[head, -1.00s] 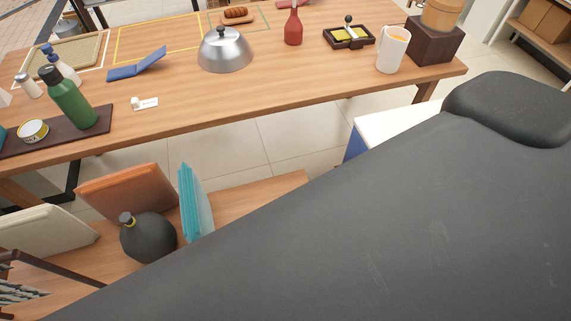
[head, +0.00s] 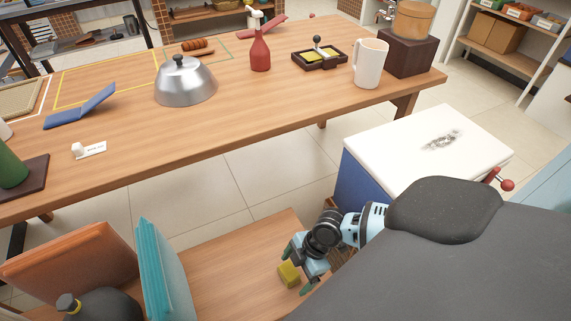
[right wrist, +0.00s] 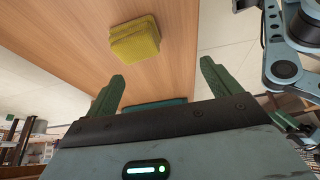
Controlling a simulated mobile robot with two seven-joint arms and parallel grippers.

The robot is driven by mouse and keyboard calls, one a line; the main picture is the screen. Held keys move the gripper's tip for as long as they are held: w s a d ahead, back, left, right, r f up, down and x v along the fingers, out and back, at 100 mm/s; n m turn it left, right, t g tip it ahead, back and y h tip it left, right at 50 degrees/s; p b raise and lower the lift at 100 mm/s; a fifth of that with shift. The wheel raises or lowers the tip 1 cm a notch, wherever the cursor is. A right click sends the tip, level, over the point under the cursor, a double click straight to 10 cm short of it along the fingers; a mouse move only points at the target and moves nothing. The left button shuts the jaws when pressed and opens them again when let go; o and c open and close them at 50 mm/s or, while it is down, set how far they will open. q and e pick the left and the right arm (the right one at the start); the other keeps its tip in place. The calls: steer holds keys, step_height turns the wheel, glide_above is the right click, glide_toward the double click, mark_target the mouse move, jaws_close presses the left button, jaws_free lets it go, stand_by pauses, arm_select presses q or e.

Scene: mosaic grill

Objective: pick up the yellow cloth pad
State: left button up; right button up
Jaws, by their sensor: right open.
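The yellow cloth pad (head: 289,274) lies on the low wooden surface (head: 235,262) at the lower middle of the head view. It also shows in the right wrist view (right wrist: 135,40) as a small ribbed yellow block, ahead of the fingertips and a little left of centre. My right gripper (head: 298,270) is close beside the pad with its green fingers spread. In the right wrist view the open fingers (right wrist: 162,73) have nothing between them, and the pad appears apart from them. My left gripper is not in view.
A teal upright panel (head: 163,270) and an orange one (head: 70,265) stand left on the low surface, near a dark round bottle (head: 100,304). A white-topped blue box (head: 410,140) stands behind my right arm. The long table (head: 200,130) holds a metal dome (head: 185,85).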

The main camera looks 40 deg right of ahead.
mark_target(289, 271)
steer(key=shift+w+d+f+n+g+b, duration=0.15)
steer(key=shift+w+d+f+n+b, duration=0.2)
steer(key=shift+w+d+f, duration=0.25)
steer(key=shift+w+d+f+n+g+b, duration=0.15)
steer(key=shift+w+d+f+n+b, duration=0.15)
steer(key=shift+w+d, duration=0.35)
steer(key=shift+b+x, duration=0.3)
steer(key=shift+x, duration=2.35)
steer(key=shift+w+a+r, duration=0.1)
steer(key=shift+w, duration=0.05)
steer(key=c, duration=1.1)
steer(key=shift+o, duration=0.2)
steer(key=shift+r, duration=0.1)
